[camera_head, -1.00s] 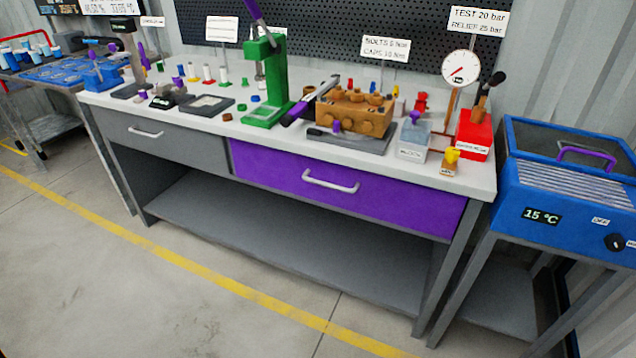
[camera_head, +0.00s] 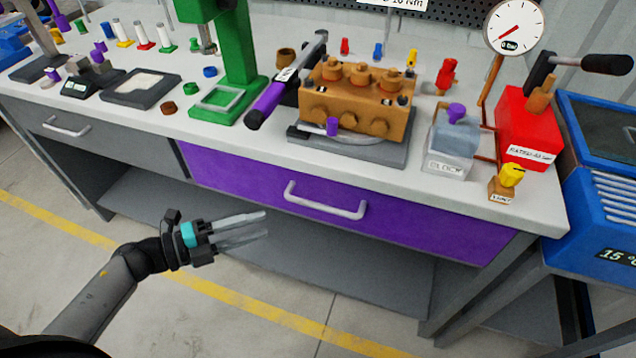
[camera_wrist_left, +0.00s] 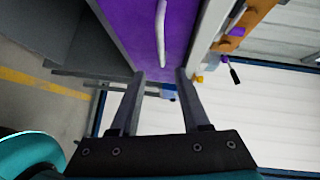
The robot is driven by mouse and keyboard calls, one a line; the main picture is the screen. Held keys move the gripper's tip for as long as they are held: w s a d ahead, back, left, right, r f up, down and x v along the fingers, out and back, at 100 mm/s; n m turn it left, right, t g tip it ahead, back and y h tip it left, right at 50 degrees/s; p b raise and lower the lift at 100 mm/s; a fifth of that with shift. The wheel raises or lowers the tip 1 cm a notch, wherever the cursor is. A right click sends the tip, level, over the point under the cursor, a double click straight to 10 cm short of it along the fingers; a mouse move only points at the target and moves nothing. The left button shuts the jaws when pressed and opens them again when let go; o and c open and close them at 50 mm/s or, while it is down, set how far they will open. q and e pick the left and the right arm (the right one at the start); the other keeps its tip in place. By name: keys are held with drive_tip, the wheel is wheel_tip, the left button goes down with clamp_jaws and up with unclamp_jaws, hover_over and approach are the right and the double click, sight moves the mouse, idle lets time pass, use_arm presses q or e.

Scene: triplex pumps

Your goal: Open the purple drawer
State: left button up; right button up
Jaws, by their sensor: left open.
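The purple drawer (camera_head: 240,178) is shut, set under the right part of the white bench top. Its pale bar handle (camera_head: 325,202) runs across the middle of its front. My left gripper (camera_head: 266,225) is open and empty, in front of the bench, left of the handle and slightly lower in the head view. In the left wrist view the purple drawer front (camera_wrist_left: 125,22) and handle (camera_wrist_left: 161,35) show beyond my open left fingers (camera_wrist_left: 160,75), with the handle not between them. My right gripper is not in view.
A grey drawer (camera_head: 100,146) with its own handle (camera_head: 66,127) is left of the purple one. On the bench top stand a brown pump block (camera_head: 355,95), a green press (camera_head: 238,55) and a red hand pump (camera_head: 530,125). A blue unit (camera_head: 600,170) stands at the right.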

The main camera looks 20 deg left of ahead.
sight(324, 207)
use_arm(q)
drive_tip(key=shift+b+x, duration=1.35)
drive_tip(key=shift+x, duration=6.25)
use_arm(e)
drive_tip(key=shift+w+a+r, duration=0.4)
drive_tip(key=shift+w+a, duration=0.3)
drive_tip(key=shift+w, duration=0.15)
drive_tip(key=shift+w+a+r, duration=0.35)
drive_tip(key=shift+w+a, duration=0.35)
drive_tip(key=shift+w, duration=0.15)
use_arm(q)
drive_tip(key=shift+s+d+r, duration=0.1)
drive_tip(key=shift+s+d, duration=0.1)
clamp_jaws()
